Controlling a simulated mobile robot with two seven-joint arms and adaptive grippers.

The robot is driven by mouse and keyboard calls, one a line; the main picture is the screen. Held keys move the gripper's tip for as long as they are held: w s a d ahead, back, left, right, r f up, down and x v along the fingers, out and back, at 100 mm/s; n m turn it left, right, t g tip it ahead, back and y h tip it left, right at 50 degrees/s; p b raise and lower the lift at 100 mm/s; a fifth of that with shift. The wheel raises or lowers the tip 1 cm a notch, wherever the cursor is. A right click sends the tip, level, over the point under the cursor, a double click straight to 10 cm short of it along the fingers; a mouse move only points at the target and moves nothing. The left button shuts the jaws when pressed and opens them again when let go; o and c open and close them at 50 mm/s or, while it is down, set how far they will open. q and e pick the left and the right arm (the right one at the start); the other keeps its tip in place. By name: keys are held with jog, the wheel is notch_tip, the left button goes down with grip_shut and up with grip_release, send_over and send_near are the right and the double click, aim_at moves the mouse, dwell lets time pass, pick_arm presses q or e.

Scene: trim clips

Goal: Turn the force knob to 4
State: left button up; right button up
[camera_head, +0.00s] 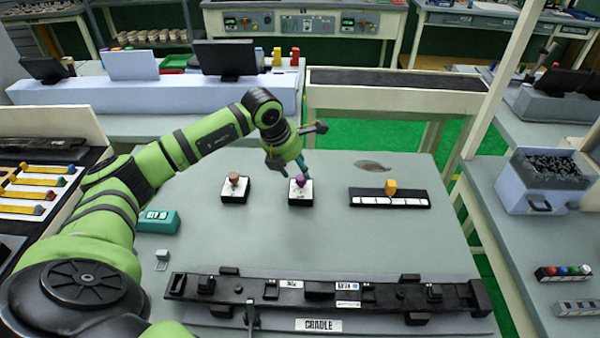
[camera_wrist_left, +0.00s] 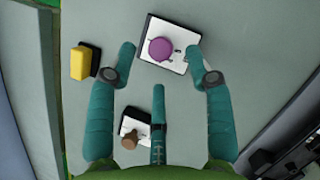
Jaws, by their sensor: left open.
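A purple knob (camera_head: 300,180) sits on a white dial plate on a black base (camera_head: 301,199) at the middle of the table. It also shows in the left wrist view (camera_wrist_left: 161,49). A brown knob (camera_head: 234,178) stands on a similar plate to its left. Which one is the force knob, and the numbers on the dials, are too small to read. My left gripper (camera_head: 289,168) is open, with teal fingers pointing down beside and above the purple knob. In the wrist view the purple knob appears between the fingertips; contact cannot be told. My right gripper is out of view.
A yellow slider (camera_head: 390,186) on a black scaled strip stands to the right. A teal box (camera_head: 158,221) lies at the left. A long black cradle (camera_head: 320,294) lies along the front. The table between the knobs and the cradle is clear.

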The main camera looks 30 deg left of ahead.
pick_arm(q)
jog(key=v, duration=0.7)
jog(key=shift+d+r, duration=0.15)
jog(key=shift+r, duration=0.25)
